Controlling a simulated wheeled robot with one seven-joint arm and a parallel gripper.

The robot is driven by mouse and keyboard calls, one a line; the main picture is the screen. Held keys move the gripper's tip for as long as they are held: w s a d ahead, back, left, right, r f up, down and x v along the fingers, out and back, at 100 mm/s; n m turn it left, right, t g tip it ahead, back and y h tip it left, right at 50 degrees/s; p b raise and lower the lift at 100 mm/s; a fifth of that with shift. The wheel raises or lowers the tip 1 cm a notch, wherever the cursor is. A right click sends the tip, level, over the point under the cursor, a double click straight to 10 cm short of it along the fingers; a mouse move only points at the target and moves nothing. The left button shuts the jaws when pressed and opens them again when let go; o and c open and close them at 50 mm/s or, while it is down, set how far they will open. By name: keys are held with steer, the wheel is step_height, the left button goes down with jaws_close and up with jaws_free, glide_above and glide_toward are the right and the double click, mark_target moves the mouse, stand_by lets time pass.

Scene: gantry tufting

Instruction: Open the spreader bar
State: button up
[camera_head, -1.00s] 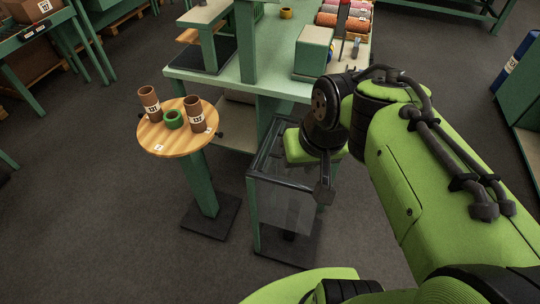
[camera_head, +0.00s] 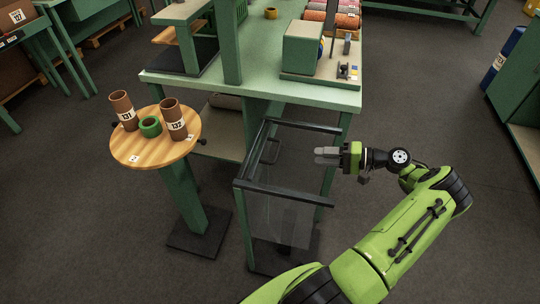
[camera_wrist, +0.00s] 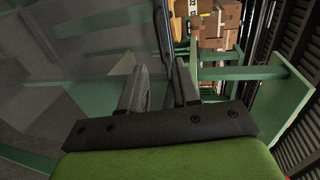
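A dark frame of bars sits on a green stand beside the bench, with a clear sheet (camera_head: 278,218) hanging below it. The front dark bar (camera_head: 285,193) runs across the frame and sticks out past its right side; I take it for the spreader bar but cannot be sure. A second dark bar (camera_head: 305,127) crosses the back. My gripper (camera_head: 318,155) is right of the frame, fingers pointing left towards it. A dark upright bar (camera_wrist: 164,28) shows beyond the fingertips; contact is not visible.
A round wooden table (camera_head: 155,150) at the left bears two brown tubes (camera_head: 122,110) and a green ring (camera_head: 150,126). The green bench (camera_head: 265,83) stands behind, with a boxy machine (camera_head: 302,48).

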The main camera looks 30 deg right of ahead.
mark_target(276, 153)
steer(key=b+x, duration=0.2)
steer(key=x, duration=1.3)
jaws_close()
